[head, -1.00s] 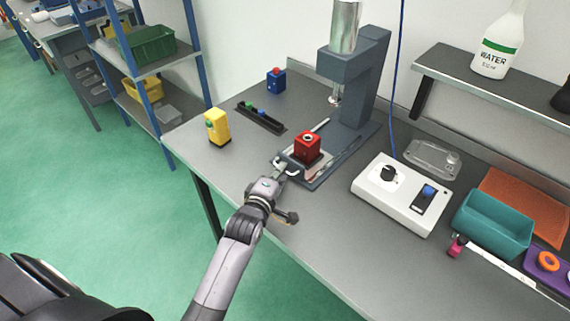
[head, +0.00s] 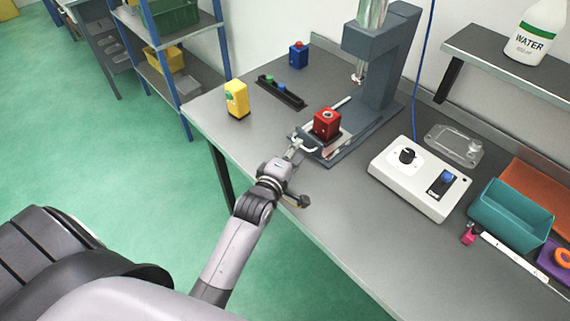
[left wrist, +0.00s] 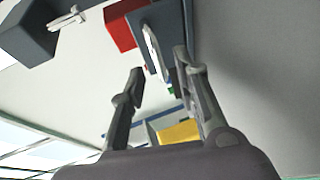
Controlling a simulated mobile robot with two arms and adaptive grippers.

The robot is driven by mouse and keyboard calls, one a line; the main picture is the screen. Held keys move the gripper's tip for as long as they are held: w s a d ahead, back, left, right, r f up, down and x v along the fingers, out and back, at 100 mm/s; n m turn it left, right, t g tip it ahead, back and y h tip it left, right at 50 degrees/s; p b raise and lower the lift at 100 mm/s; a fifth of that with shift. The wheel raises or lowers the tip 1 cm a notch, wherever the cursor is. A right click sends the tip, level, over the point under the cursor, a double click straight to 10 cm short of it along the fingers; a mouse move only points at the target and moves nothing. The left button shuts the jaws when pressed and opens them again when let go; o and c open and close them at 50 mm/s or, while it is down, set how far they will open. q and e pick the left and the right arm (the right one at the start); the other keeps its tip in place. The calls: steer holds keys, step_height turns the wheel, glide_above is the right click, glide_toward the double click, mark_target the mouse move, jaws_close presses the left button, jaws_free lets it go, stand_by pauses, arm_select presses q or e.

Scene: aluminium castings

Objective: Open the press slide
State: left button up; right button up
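The grey press (head: 385,75) stands on the bench, its ram above the base. Its slide sits out toward the bench's front edge, with a red block (head: 327,124) on it, clear of the ram. A pale handle (head: 306,146) is on the slide's front; it also shows in the left wrist view (left wrist: 155,52). My left gripper (head: 294,150) is at the handle. In the left wrist view the fingers (left wrist: 159,62) are apart, with the handle seen between or just beyond their tips; contact cannot be told. My right gripper is not in view.
A yellow block (head: 236,100), a dark rack (head: 281,91) and a blue block (head: 298,55) stand left of the press. A white control box (head: 419,180) and teal bin (head: 510,215) stand to the right. Bare bench lies in front of the control box.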

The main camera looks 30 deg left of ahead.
arm_select(q)
steer(key=v, duration=0.9)
steer(key=shift+s, duration=0.3)
steer(key=shift+f, duration=0.1)
